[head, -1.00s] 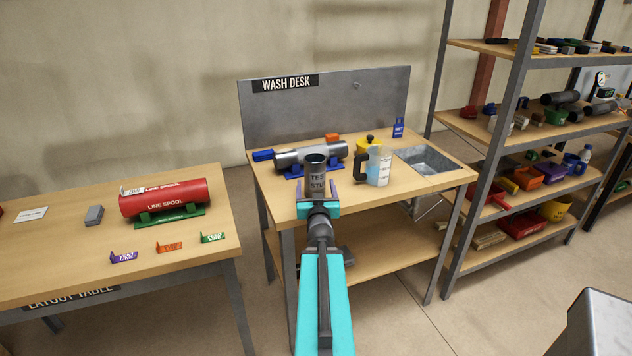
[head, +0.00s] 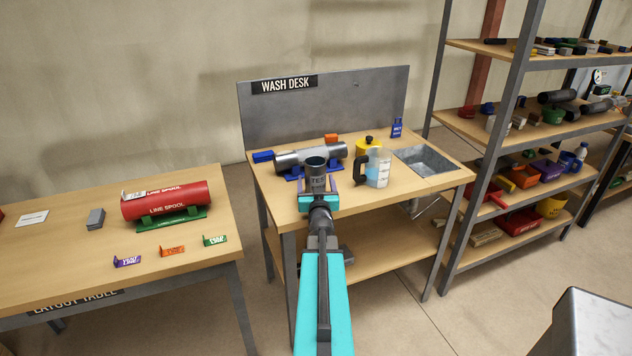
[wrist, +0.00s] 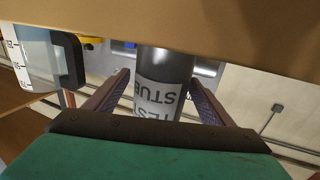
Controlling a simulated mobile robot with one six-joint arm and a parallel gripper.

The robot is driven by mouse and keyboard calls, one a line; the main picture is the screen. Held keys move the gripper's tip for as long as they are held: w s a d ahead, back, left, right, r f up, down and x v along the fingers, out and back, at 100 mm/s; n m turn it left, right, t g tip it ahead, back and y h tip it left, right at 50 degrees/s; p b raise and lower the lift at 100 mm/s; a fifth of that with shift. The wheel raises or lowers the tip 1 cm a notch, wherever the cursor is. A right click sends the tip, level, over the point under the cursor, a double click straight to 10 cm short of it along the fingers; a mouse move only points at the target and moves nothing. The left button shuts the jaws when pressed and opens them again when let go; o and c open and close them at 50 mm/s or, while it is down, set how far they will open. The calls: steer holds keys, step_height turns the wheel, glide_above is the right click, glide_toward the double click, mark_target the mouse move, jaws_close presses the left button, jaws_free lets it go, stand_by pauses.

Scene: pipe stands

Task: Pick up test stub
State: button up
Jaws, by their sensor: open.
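The test stub (head: 316,174) is a grey upright pipe piece with an open top and a white label, near the front edge of the wash desk. My gripper (head: 318,187) is at the stub with one finger on each side, and its body hides the stub's lower part. In the wrist view the stub (wrist: 163,72) appears between the spread fingers of my gripper (wrist: 159,78), with its label reading upside down. A gap shows beside the left finger; the right finger looks close to the stub, and contact cannot be told.
A clear jug (head: 377,168) with a dark handle stands right of the stub. A grey pipe (head: 311,157) on blue supports lies behind it. A yellow container (head: 367,147) and a sink (head: 425,160) are farther right. The layout table (head: 60,255) stands left.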

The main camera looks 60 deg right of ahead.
stand_by(0.4)
steer(key=shift+r, duration=0.1)
steer(key=c, duration=1.8)
steer(key=shift+r, duration=0.1)
